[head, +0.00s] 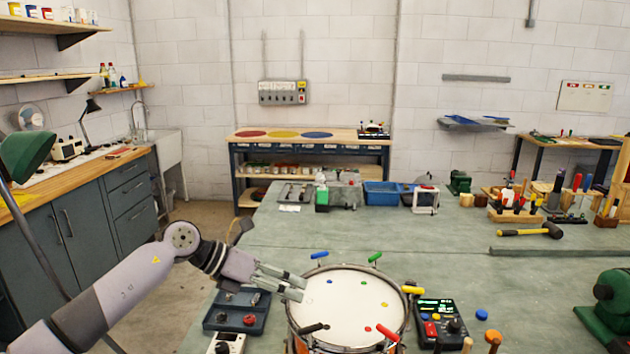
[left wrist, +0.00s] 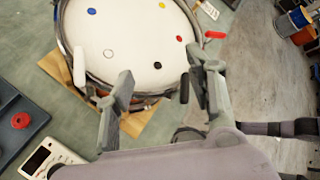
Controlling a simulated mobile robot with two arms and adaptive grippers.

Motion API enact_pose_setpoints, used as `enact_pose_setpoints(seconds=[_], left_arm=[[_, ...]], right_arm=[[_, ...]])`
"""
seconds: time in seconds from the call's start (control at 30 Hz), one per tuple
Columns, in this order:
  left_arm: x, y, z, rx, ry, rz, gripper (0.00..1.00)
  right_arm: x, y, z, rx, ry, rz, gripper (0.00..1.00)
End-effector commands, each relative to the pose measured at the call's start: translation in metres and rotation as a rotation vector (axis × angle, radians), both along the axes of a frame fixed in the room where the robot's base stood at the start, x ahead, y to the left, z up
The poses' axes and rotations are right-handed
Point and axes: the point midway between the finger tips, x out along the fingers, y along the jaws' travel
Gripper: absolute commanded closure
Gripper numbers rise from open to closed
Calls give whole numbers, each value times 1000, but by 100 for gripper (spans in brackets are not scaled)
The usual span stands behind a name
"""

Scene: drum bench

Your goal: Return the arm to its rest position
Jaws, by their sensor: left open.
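My left gripper (head: 293,283) reaches in from the left and is open and empty, its fingers at the left rim of the drum (head: 352,308). In the left wrist view the open fingers (left wrist: 166,76) straddle part of the drum's rim from above; I cannot tell whether they touch it. The drum has a white head with small coloured dots. Around its rim stand T-handled keys: blue (head: 319,255), green (head: 375,257), yellow (head: 413,290), red (head: 387,333) and black (head: 313,329). My right gripper is not in view.
A dark tray (head: 237,311) with small parts lies left of the drum, near a white meter (head: 226,343). A control box (head: 440,322) stands to the right. The bench middle behind the drum is clear.

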Motion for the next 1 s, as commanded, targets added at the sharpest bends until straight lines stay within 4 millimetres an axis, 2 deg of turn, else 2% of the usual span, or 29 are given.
enact_pose_setpoints(seconds=[0.17,0.3,0.43,0.53,0.67,0.77,0.87,0.97,1.0], left_arm=[[-12,-38,5,-183,13,18,50],[-23,-67,17,-379,40,63,50],[-33,-87,34,-618,97,149,50],[-37,-89,50,-861,185,277,50],[-34,-62,58,-1172,341,525,50],[-32,-26,42,-1368,484,758,50],[-37,17,6,-1519,641,1025,50],[-55,58,-45,-1616,809,1317,50],[-67,73,-68,-1637,876,1440,50]], right_arm=[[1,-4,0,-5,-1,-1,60],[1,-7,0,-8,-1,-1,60],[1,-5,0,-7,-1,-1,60],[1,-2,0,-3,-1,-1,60],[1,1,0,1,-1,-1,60],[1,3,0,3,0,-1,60],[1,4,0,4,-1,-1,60],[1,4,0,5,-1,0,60],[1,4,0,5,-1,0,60]])
